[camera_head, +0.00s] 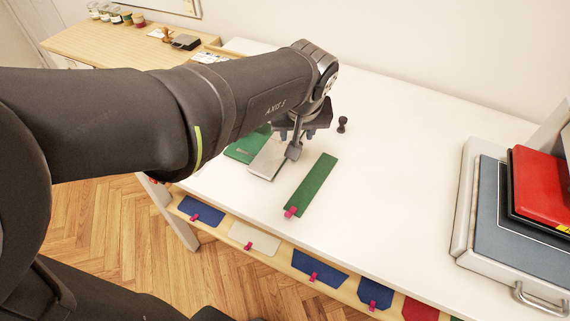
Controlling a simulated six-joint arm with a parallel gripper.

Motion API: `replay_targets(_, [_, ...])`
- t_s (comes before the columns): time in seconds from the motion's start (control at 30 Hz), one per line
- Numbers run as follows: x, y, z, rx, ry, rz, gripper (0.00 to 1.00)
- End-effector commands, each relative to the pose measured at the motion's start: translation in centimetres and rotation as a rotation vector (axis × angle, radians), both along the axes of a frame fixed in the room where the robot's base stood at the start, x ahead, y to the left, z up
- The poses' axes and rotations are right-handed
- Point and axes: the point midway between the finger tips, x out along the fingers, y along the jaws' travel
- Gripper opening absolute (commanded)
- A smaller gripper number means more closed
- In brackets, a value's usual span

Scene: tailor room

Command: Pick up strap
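A long green strip (312,184), which looks like the strap, lies flat on the white table (390,180) with a pink tab at its near end. My gripper (294,142) is above the table, up and left of the strip in the picture, and appears apart from it. Its fingers are small and partly hidden by the wrist, so I cannot tell whether they are open or shut. A grey flat piece (266,160) lies below and left of the gripper, partly covered by it. Another green piece (245,149) lies further left, partly behind my arm.
A small black knob-like object (342,124) stands right of the gripper. A pale case (465,205) with a red box (543,185) on top fills the right side. Coloured pieces with pink tabs, such as a blue one (318,266), sit along the table's front. The table's middle is clear.

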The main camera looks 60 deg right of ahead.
Motion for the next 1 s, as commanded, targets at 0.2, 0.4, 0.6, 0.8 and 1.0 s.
replay_targets(0.2, [-0.6, 7.5, 1.2, 0.002, 0.016, -0.275, 0.4])
replay_targets(0.4, [-1.5, 12.9, 1.0, -0.022, 0.01, -0.504, 0.4])
replay_targets(0.6, [-2.0, 15.5, 0.5, -0.04, 0.0, -0.628, 0.4])
replay_targets(0.8, [-2.2, 15.4, -0.9, -0.038, 0.0, -0.65, 0.4])
replay_targets(1.0, [-2.3, 14.2, -3.9, -0.037, 0.0, -0.65, 0.4])
